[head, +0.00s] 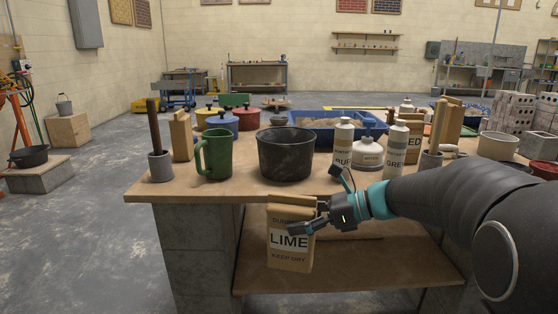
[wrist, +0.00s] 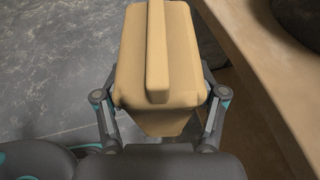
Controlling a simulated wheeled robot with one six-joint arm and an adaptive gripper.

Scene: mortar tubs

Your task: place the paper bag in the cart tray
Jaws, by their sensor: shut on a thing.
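The paper bag (head: 290,250), tan and marked LIME, hangs roughly upright in front of the table's near edge, above the level of the lower shelf. My gripper (head: 310,212) is shut on its upper part from the right. In the wrist view the bag (wrist: 183,60) fills the space between the two fingers of my gripper (wrist: 161,95), with its folded top ridge facing the camera. A blue cart (head: 178,94) stands far back on the left; I cannot tell whether it has the tray.
The worktable (head: 235,187) holds a green mug (head: 214,155), a black bucket (head: 285,155), white bottles, other paper bags (head: 181,137) and a blue tub (head: 335,134). A lower shelf (head: 360,266) lies below.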

